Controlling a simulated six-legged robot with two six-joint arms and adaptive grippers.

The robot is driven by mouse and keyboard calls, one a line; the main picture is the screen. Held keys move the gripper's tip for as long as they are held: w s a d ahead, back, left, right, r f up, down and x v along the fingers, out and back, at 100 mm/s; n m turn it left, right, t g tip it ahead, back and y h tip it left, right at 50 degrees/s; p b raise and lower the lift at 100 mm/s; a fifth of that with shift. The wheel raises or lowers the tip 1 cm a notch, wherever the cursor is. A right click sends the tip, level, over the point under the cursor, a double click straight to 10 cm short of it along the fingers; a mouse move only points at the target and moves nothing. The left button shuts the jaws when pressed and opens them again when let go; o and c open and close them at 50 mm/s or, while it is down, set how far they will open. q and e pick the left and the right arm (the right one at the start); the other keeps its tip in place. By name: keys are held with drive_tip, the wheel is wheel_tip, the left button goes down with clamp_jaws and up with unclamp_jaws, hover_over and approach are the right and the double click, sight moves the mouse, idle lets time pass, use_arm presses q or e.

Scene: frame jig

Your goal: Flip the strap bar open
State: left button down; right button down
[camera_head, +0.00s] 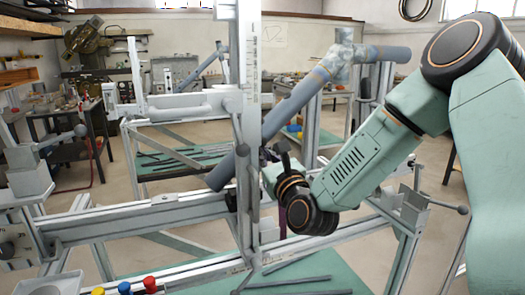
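The frame jig has a tall silver post (249,70) with scale marks, standing on a horizontal silver rail (150,212). A blue-grey tube (290,108) slants across it from lower left to upper right, with a pale joint near its top. A thin grey bar (242,165) runs close along the post by the tube's lower end; I cannot tell for sure that it is the strap bar. My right gripper (277,157) is beside the post at the tube's lower part. Its dark fingers are mostly hidden by its wrist, so contact and opening cannot be told. My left gripper is not in view.
Red, blue and yellow knobs (125,288) stand at the bottom left near a grey tray (52,285). Clamps with lever handles stand on the left (28,170) and right (412,208). Dark rods lie on a green surface (300,280) below. Workbenches line the back.

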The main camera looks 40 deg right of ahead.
sight(264, 138)
drive_tip(key=shift+s+r+g+p, duration=0.2)
drive_tip(key=shift+r+g+p, duration=0.8)
drive_tip(key=shift+r+p, duration=1.15)
drive_tip(key=shift+w+a+g+p, duration=0.1)
drive_tip(key=shift+g+p, duration=0.2)
drive_tip(key=shift+p, duration=0.85)
drive_tip(key=shift+r, duration=0.8)
drive_tip(key=shift+w+f, duration=0.1)
drive_tip(key=shift+s, duration=0.2)
